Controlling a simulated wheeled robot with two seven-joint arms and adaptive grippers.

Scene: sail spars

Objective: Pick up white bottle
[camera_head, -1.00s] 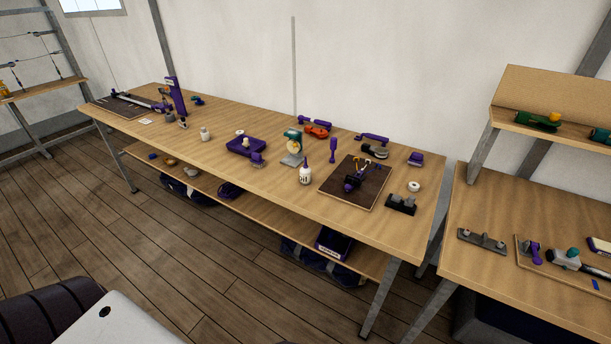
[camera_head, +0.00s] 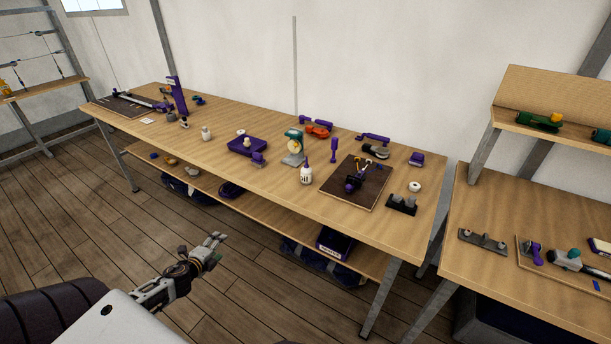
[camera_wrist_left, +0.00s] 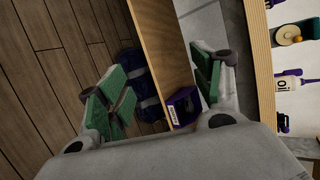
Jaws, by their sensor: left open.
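The white bottle (camera_head: 306,176) with a purple nozzle and dark lettering stands upright near the front edge of the long workbench in the head view. It also shows on its side at the right edge of the left wrist view (camera_wrist_left: 287,84). My left gripper (camera_head: 217,241) is over the floor in front of the bench, left of the bottle and well apart from it. In the left wrist view its green-padded fingers (camera_wrist_left: 160,85) are spread with nothing between them. My right gripper is in neither view.
The workbench (camera_head: 240,180) has a dispenser-like device (camera_head: 294,147) beside the bottle and a dark board (camera_head: 355,200) with tools to its right. A purple tray (camera_head: 246,146) lies to the left. A lower shelf (camera_head: 270,220) runs under the bench top.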

